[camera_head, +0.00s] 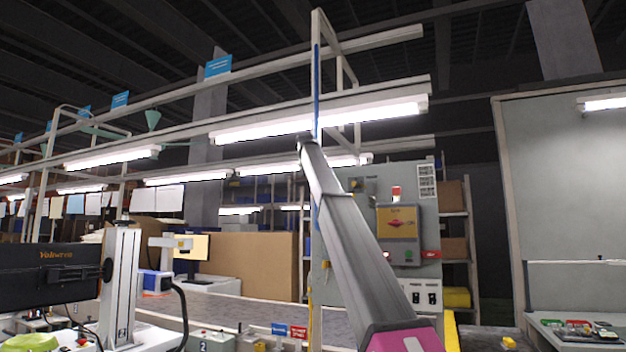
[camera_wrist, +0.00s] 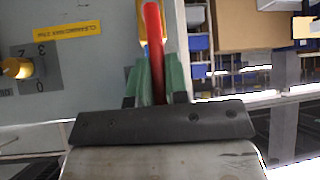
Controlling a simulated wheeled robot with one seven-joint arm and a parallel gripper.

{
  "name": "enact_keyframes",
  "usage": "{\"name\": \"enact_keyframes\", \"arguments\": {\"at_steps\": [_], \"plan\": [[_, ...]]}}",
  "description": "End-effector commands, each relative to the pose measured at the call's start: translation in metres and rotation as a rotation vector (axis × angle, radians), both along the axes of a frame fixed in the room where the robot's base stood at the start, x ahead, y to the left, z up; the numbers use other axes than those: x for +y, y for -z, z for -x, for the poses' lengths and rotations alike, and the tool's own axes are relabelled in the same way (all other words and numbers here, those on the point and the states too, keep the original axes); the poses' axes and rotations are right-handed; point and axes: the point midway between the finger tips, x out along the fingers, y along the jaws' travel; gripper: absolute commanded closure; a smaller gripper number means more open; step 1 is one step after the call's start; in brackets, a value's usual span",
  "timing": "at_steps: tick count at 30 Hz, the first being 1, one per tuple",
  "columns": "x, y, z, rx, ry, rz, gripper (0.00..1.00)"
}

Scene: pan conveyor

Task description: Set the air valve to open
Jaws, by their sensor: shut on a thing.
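In the wrist view, a red lever handle (camera_wrist: 153,40), which I take to be the air valve's, runs upright between the green fingers of my gripper (camera_wrist: 158,78). The fingers are shut on it, one on each side. A yellow part shows just behind the lever near the top. The valve body and any open or closed marks are hidden, so I cannot tell its setting. In the head view I cannot make out my gripper or the lever; my arm crosses in front of the grey cabinet (camera_head: 365,185).
A brass-coloured knob (camera_wrist: 17,68) on a numbered dial and a yellow label (camera_wrist: 68,36) are on the grey panel left of the lever. The cabinet also carries a yellow-and-red switch box (camera_head: 398,230).

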Motion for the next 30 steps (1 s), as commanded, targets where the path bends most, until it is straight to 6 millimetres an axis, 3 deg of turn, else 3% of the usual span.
{"name": "enact_keyframes", "arguments": {"at_steps": [1, 2, 4, 17, 23, 30], "plan": [[0.0, 0.001, 0.0, 0.001, -0.001, 0.003, 1.0], [0.0, 0.001, 0.0, 0.001, -0.001, 0.003, 0.82], [0.0, 0.001, 0.0, 0.001, -0.001, 0.003, 0.6], [0.001, -0.004, 0.004, 0.0, -0.001, 0.0, 0.6], [0.004, -0.019, 0.019, 0.0, -0.001, 0.0, 0.6], [0.011, -0.051, 0.05, -0.001, -0.001, 0.001, 0.6]]}}
